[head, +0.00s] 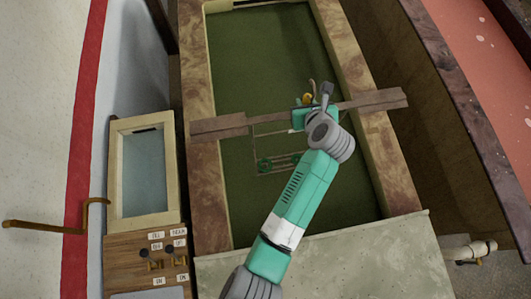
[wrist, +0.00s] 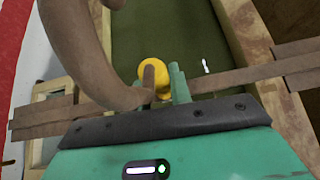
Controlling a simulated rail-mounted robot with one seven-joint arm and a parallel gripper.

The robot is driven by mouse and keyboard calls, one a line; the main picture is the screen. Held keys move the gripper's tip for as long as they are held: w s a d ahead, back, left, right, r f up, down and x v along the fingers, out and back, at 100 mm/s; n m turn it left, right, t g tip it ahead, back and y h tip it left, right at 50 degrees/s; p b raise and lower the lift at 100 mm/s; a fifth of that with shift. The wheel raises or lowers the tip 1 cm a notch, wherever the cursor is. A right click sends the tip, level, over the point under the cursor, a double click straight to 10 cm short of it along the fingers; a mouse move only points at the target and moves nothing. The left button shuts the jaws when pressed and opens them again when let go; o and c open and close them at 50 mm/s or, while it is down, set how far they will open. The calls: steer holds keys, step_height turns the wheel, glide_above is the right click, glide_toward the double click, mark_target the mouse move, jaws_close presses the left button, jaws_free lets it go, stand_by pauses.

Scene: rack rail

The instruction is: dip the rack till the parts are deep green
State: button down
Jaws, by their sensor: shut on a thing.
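The rack is a thin frame (head: 255,150) below a brown crossbar (head: 218,127) that spans the green tank (head: 200,70). Dark green round parts (head: 264,165) show at its lower end, over the green bath (head: 260,60). I cannot tell whether the parts are under the surface, or their exact shade. My gripper (head: 308,112) is at the middle of the crossbar, shut on the rack's yellow grip (wrist: 152,70). A brown curved hook (wrist: 100,55) rises beside the grip and fills the upper left of the wrist view. My arm hides part of the rack and bath.
A smaller basin with a pale frame (head: 116,165) stands left of the tank. Below it is a wooden panel (head: 140,245) with labelled switches. A pale slab (head: 350,260) lies at the tank's near end. Another trough with reddish content (head: 480,60) is at right.

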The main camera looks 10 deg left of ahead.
step_height(320, 180, down, 9)
steer(key=b, duration=0.4)
steer(key=shift+f, duration=0.2)
stand_by(5.9)
